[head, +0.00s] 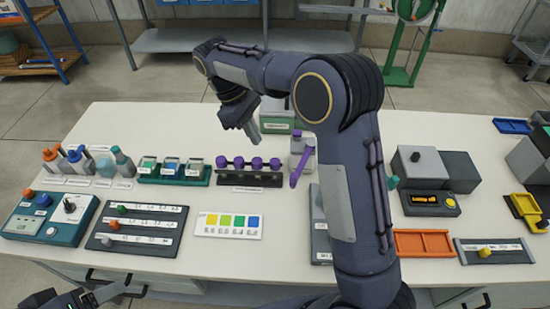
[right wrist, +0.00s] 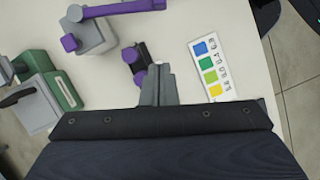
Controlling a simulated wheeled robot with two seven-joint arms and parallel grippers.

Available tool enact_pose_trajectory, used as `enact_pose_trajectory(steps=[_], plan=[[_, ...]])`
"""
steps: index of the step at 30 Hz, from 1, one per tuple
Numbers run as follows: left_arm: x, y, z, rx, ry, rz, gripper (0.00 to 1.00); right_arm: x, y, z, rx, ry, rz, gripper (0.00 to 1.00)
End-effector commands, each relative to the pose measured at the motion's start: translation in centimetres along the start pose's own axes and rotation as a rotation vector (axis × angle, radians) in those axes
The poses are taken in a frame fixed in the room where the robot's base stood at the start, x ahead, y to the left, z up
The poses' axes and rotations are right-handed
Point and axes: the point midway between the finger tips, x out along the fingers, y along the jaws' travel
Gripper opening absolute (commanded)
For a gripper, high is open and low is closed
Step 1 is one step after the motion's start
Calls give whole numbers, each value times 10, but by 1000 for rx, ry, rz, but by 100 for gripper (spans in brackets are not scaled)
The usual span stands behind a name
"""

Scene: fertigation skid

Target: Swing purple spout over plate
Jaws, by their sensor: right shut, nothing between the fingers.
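The purple spout (head: 301,167) is a slim bar on a pale grey block (head: 303,145) with purple knobs, right of the middle of the table. In the right wrist view the spout (right wrist: 125,8) runs along the top edge from its block (right wrist: 95,38). My right gripper (head: 256,139) is shut and empty, above the table and left of the block, apart from the spout; its fingers show in the wrist view (right wrist: 158,70). A grey flat unit (head: 320,250) is mostly hidden behind my right arm; I cannot tell whether it holds the plate. Part of my left gripper (head: 48,299) shows bottom left.
A black rack (head: 250,181) with several purple knobs stands left of the block, near my right fingers in the wrist view. A green-and-grey device (head: 278,123) stands behind. A colour card (head: 228,225) lies in front. My right arm covers the table right of the spout.

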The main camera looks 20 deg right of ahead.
Motion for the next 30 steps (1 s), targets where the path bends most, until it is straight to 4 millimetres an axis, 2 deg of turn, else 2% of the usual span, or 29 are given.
enact_pose_trajectory(steps=[5,15,21,30], plan=[[1,0,1,0,0,0,70,27,-1,1,1,-4,-4,0],[-3,2,-2,0,0,0,70,99,-1,2,4,-3,-7,0],[-10,4,-5,0,0,0,70,107,-1,29,4,1,-5,0],[-11,5,-5,0,0,0,70,112,-1,38,4,1,-5,0]])
